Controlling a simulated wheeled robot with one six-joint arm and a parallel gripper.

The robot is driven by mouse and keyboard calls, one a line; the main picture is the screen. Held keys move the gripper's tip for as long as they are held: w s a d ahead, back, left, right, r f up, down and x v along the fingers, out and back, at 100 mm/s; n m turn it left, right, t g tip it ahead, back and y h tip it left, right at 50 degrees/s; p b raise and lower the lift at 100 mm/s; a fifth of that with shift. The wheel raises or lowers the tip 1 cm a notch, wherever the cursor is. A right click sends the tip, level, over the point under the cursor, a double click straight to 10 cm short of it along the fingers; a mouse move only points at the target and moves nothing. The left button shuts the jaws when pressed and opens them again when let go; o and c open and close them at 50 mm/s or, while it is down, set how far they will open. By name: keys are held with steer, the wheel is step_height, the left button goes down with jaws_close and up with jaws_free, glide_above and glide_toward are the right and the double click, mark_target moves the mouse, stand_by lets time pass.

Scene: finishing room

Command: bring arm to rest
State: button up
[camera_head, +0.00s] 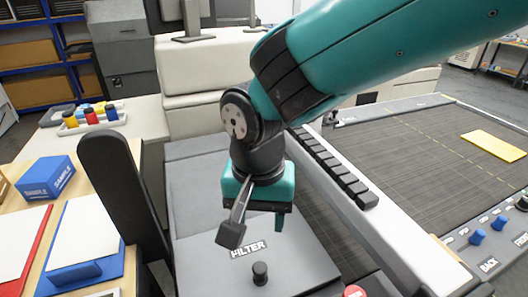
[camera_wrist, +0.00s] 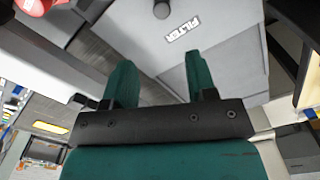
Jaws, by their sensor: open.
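My teal and black arm reaches in from the upper right of the head view. My gripper (camera_head: 258,215) hangs over the grey lid labelled FILTER (camera_head: 300,262). In the wrist view my gripper (camera_wrist: 160,75) shows two teal fingers apart, with nothing between them. The lid's black knob (camera_head: 260,273) stands below and in front of the gripper, apart from it. The knob also shows in the wrist view (camera_wrist: 161,9), beyond the fingertips.
A black upright armrest-like part (camera_head: 118,190) stands left of the lid. A blue SAMPLE box (camera_head: 46,177) sits on the left table. A conveyor-like dark bed (camera_head: 420,140) with a yellow piece (camera_head: 494,146) lies at right. A red button (camera_head: 355,291) is near the front.

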steer(key=s+d+r+n+y+b, duration=0.1)
steer(key=s+d+n, duration=0.3)
steer(key=d, duration=0.4)
steer(key=s+d+r+n+y, duration=0.3)
steer(key=s+d+r, duration=0.1)
steer(key=d, duration=0.4)
steer(key=shift+s+d+r+n+b, duration=0.2)
steer(key=shift+s+n+b, duration=0.2)
steer(key=shift+s, duration=0.05)
